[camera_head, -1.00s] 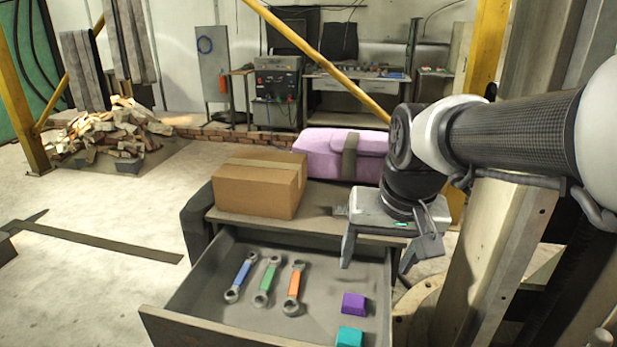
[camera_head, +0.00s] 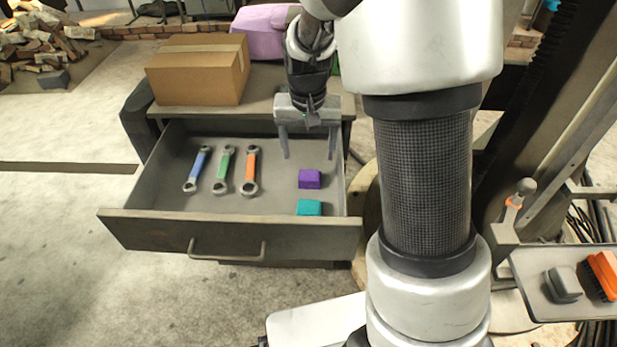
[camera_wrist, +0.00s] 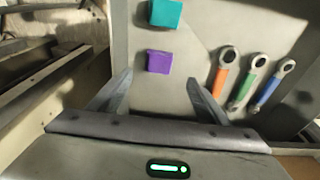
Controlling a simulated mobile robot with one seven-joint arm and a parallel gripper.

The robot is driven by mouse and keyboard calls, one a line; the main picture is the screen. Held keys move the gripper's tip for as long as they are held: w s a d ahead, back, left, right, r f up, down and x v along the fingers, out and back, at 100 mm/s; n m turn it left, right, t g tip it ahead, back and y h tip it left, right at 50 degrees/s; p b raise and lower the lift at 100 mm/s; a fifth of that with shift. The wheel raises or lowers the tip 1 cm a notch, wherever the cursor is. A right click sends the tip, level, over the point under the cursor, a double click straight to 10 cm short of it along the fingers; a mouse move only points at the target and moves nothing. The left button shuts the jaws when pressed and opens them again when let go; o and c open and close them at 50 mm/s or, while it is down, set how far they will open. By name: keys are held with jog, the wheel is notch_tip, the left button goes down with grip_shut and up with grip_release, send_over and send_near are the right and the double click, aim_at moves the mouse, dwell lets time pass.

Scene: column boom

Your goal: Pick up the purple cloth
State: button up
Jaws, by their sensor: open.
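The purple cloth (camera_head: 309,179) is a small folded block lying in the open drawer (camera_head: 231,228), near its right side. It also shows in the wrist view (camera_wrist: 159,62), ahead of the fingers and between their lines. My gripper (camera_head: 308,155) is open and empty above the back right part of the drawer, just behind the purple cloth and apart from it. In the wrist view both fingers of my gripper (camera_wrist: 158,92) are spread. A teal folded block (camera_head: 309,207) lies in front of the purple cloth, close to it.
Blue (camera_head: 197,169), green (camera_head: 223,170) and orange (camera_head: 251,170) wrenches lie in the drawer's left and middle. A cardboard box (camera_head: 197,70) and a pink-purple case (camera_head: 263,30) stand behind the drawer. A tray (camera_head: 540,290) with brushes is at the lower right.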

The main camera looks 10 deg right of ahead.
aim_at(310, 175)
jog(key=f, duration=0.3)
jog(key=f+b, duration=0.1)
jog(key=f, duration=0.2)
jog(key=w+f, duration=0.1)
jog(key=f, duration=0.2)
jog(key=shift+d+b, duration=0.35)
jog(key=shift+b, duration=0.05)
jog(key=shift+c, duration=0.2)
jog(key=c, duration=1.1)
